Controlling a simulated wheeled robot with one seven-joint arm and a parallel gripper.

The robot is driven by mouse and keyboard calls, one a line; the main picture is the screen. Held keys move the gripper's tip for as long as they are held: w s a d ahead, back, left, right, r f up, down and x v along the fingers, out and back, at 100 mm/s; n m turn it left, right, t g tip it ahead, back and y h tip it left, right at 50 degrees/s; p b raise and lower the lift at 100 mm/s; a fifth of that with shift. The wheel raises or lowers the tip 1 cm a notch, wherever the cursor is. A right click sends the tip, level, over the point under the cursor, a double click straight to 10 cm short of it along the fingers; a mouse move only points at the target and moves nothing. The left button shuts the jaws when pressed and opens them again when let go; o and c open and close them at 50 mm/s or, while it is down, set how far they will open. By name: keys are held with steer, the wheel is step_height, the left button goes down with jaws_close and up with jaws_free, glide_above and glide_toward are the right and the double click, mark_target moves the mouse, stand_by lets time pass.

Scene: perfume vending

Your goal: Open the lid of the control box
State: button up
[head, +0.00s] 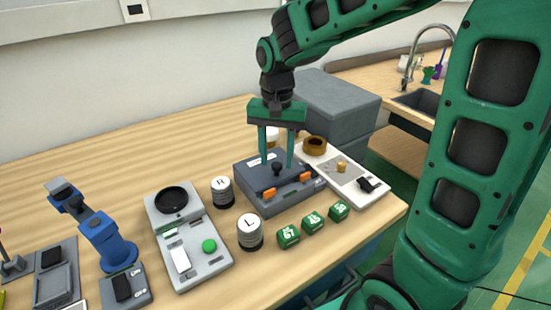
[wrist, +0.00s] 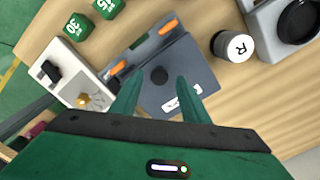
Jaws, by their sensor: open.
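A white label (wrist: 183,98) lies on the lid. I cannot tell whether the fingers touch the lid.
Jars marked R (head: 222,191) and L (head: 250,231) stand left of the box. Green numbered blocks (head: 313,223) sit in front. A white device (head: 365,187) is close on the right, and a grey block (head: 335,98) stands behind. A scale-like device (head: 190,240) is further left.

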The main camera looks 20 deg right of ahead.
steer(key=shift+f, duration=0.6)
jaws_close()
steer(key=shift+r, duration=0.1)
